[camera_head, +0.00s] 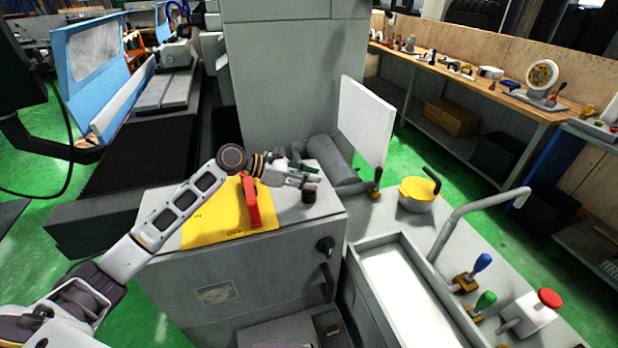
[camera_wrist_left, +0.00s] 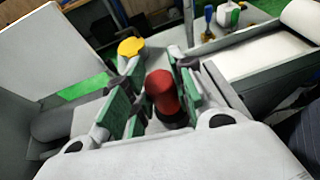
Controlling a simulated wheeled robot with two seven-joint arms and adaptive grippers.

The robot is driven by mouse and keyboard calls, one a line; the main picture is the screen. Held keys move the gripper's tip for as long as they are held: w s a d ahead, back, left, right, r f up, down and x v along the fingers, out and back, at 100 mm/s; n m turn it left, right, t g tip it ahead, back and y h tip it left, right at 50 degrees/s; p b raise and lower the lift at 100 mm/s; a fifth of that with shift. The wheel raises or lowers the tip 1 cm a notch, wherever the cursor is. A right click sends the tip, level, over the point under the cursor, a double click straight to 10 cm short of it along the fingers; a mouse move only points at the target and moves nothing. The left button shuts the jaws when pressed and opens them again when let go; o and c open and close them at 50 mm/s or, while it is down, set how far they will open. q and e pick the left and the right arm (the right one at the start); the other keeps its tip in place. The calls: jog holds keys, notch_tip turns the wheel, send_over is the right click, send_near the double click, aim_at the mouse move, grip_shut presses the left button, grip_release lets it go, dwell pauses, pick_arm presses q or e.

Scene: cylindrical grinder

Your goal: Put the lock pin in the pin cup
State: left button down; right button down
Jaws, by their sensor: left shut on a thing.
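The lock pin (camera_wrist_left: 162,90) is a red cylinder with a rounded top, seen between the green-padded fingers of my left gripper (camera_wrist_left: 158,98) in the left wrist view. My left gripper (camera_head: 302,177) is shut on it, above the grey cabinet top in the head view. A small dark cup (camera_head: 308,196), which looks like the pin cup, stands just under the fingertips. A dark round rim (camera_wrist_left: 176,119) shows at the pin's lower end. I cannot tell whether the pin's lower end is inside the cup. The fingers mostly hide the pin in the head view. My right gripper is not in view.
A yellow plate (camera_head: 212,218) with a red handle (camera_head: 251,203) lies on the cabinet beneath my left arm. A white panel (camera_head: 365,122) stands behind the gripper. A yellow pot (camera_head: 417,194), a sink tray (camera_head: 395,280) and a curved pipe (camera_head: 455,218) are to the right.

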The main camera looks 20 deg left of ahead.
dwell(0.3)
pick_arm(q)
jog(key=c, duration=1.2)
grip_release()
jog(key=shift+f, duration=0.1)
jog(key=b+v, duration=0.1)
jog(key=v, duration=1.1)
